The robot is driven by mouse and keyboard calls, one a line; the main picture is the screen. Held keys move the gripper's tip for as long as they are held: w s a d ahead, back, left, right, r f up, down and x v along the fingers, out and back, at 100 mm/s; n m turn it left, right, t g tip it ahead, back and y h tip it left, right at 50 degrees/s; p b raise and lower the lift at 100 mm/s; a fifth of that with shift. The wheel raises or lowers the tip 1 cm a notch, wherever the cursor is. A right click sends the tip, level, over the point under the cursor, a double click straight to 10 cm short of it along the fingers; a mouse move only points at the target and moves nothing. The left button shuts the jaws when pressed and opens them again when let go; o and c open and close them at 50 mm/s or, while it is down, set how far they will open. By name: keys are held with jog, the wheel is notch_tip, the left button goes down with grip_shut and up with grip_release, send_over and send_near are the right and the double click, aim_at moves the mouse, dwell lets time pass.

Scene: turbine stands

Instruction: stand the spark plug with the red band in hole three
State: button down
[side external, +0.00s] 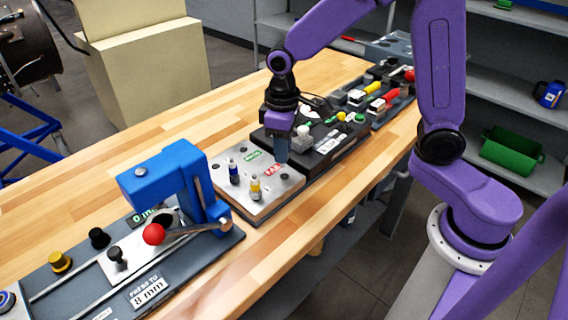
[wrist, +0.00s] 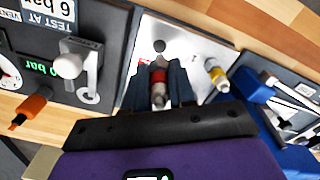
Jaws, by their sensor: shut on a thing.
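My gripper (side external: 282,158) is over the back right part of the metal plate (side external: 262,207), with its fingers pointing down. In the wrist view my gripper (wrist: 158,85) is shut on the spark plug with the red band (wrist: 158,76). In the side view the fingers hide this plug. A dark round hole (wrist: 159,46) shows in the plate just beyond the plug in the wrist view; I cannot read its number. A plug with a blue band (side external: 233,172) and a plug with a yellow band (side external: 255,188) stand on the plate. I cannot tell whether the held plug touches the plate.
A blue press (side external: 165,180) with a red-knobbed lever stands left of the plate. A dark panel (side external: 325,140) with knobs and connectors lies behind it to the right. An orange-handled part (wrist: 32,108) shows in the wrist view.

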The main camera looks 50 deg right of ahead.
send_near(214, 157)
jog(key=s+a+r, duration=0.2)
jog(key=s, duration=0.1)
jog(key=shift+s+d+f, duration=0.1)
jog(key=shift+f, duration=2.45)
jog(key=shift+f, duration=1.5)
jog(key=shift+f, duration=0.3)
jog(key=shift+s+f, duration=0.1)
jog(key=shift+f, duration=0.15)
jog(key=shift+d, duration=0.1)
jog(key=c, duration=0.7)
grip_release()
jog(key=shift+r, duration=0.1)
